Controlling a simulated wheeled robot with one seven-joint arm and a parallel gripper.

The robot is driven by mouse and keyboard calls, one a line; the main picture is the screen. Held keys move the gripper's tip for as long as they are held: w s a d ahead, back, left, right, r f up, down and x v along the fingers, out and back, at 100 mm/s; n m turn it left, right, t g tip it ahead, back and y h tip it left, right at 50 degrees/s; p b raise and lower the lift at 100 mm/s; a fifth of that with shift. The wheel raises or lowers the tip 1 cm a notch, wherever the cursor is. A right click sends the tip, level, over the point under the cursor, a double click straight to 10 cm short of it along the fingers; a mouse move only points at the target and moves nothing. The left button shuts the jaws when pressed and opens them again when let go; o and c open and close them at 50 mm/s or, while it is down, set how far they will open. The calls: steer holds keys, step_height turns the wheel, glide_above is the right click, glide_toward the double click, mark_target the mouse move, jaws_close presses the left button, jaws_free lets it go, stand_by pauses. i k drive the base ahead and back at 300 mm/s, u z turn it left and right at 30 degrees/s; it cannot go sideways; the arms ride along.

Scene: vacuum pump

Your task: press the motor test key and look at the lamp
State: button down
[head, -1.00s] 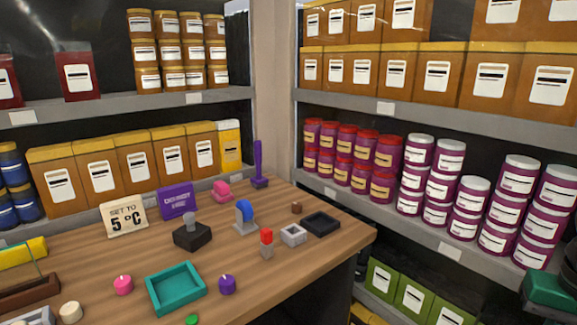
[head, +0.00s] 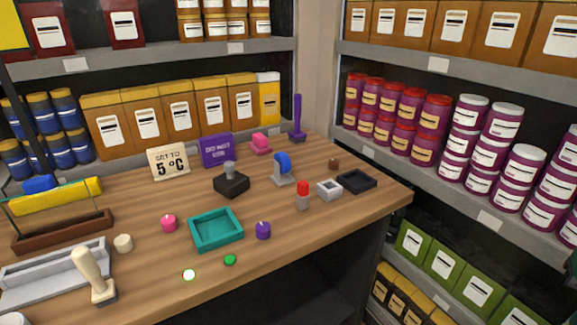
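No thing in the head view carries a readable label for a motor test key or a lamp, so I cannot tell for sure which they are. Near the front edge of the wooden table (head: 330,225) lies a small green disc (head: 230,260). To its left is a white, bright-looking disc with a green rim (head: 190,275). A grey post with a red top (head: 303,195) stands at the right. A purple knob (head: 263,230) and a pink knob (head: 168,223) sit either side of a teal tray (head: 215,231). My gripper is not in view.
A cream-handled lever (head: 92,275) stands at front left by a grey trough (head: 50,270). A black block with a grey knob (head: 231,183), a blue-and-grey piece (head: 284,168) and a dark tray (head: 356,181) are behind. Stocked shelves surround the table.

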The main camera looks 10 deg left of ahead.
mark_target(229, 258)
steer(key=z, duration=0.2)
steer(key=k, duration=1.6)
steer(key=u, duration=0.85)
steer(key=i, duration=1)
steer(key=u, duration=0.05)
